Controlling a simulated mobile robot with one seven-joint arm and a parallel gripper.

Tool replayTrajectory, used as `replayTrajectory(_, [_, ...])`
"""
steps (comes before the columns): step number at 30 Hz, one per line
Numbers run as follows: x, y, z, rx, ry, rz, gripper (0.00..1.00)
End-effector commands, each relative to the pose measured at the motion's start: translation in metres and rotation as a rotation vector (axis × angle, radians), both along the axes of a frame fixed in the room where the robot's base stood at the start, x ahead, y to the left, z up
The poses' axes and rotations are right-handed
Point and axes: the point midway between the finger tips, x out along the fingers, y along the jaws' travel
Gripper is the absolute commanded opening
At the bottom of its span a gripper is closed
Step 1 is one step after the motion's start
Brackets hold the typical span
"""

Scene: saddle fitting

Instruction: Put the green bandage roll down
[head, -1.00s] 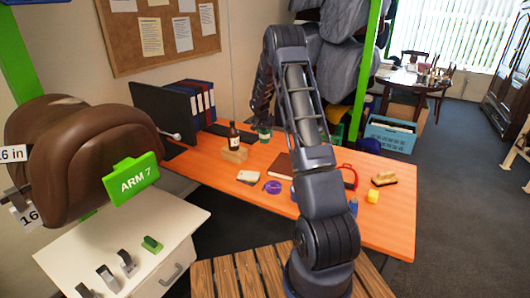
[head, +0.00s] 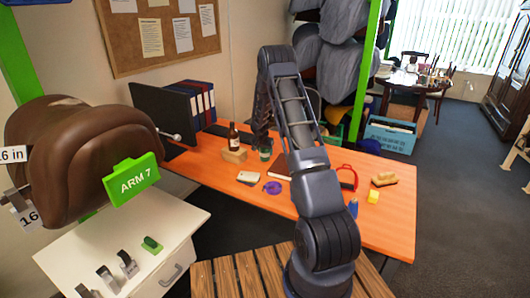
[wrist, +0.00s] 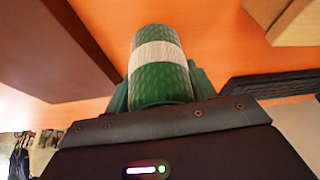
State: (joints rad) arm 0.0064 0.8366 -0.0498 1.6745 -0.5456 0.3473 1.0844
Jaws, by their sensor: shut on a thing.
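The green bandage roll (head: 265,153) has a white band around it and shows large in the wrist view (wrist: 160,65). My gripper (head: 262,141) is shut on it, with the fingers on either side of the roll (wrist: 160,95). The roll is upright in the head view, low over the orange table (head: 375,225). I cannot tell whether its base touches the table. It is to the right of the wooden block and behind the dark red book.
A wooden block (head: 234,155) with a brown bottle (head: 233,136) stands close left of the roll. A dark red book (head: 280,171) lies in front, partly behind my arm. A white card (head: 249,178) and purple roll (head: 272,188) lie nearer the front edge.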

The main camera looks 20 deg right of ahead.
Motion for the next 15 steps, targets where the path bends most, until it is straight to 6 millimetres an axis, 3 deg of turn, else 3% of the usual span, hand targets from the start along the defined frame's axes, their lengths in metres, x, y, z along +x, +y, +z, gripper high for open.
replayTrajectory(8, [0.0,0.0003,-0.0025,0.0,0.0,0.001,0.31])
replayTrajectory(9, [0.0,0.0002,-0.0023,0.0,0.0,0.0,0.61])
replayTrajectory(12, [0.0,0.0002,-0.0021,0.0,0.0,0.0,0.77])
replayTrajectory(15, [0.0,0.0002,-0.002,0.0,0.0,0.0,0.77])
